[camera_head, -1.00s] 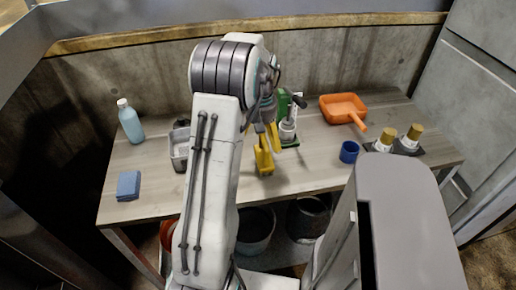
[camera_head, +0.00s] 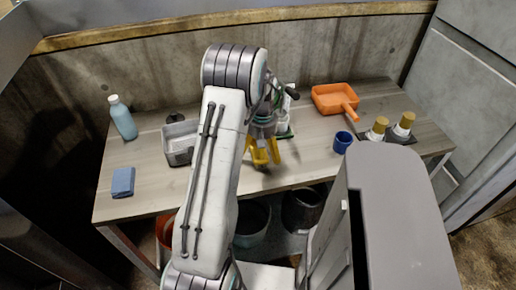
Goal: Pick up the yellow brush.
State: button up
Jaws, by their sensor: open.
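My gripper (camera_head: 266,152) hangs low over the middle of the grey wooden table, near its front edge. It is open, and two yellow pieces show at its end, side by side with a gap between them. They look like its fingers. I cannot make out the yellow brush apart from these yellow parts. My arm and gripper hide part of the table, and I cannot tell if the brush is between or behind the fingers.
Behind the gripper stands a partly hidden green and white item (camera_head: 285,126). Left are a grey bin (camera_head: 180,150), a blue bottle (camera_head: 123,120) and a blue sponge (camera_head: 123,182). Right are an orange dustpan (camera_head: 334,98), a blue cup (camera_head: 342,141) and two yellow-capped bottles (camera_head: 401,127).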

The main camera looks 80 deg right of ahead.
jog(key=shift+f, duration=0.1)
jog(key=shift+c, duration=0.4)
jog(key=c, duration=1.3)
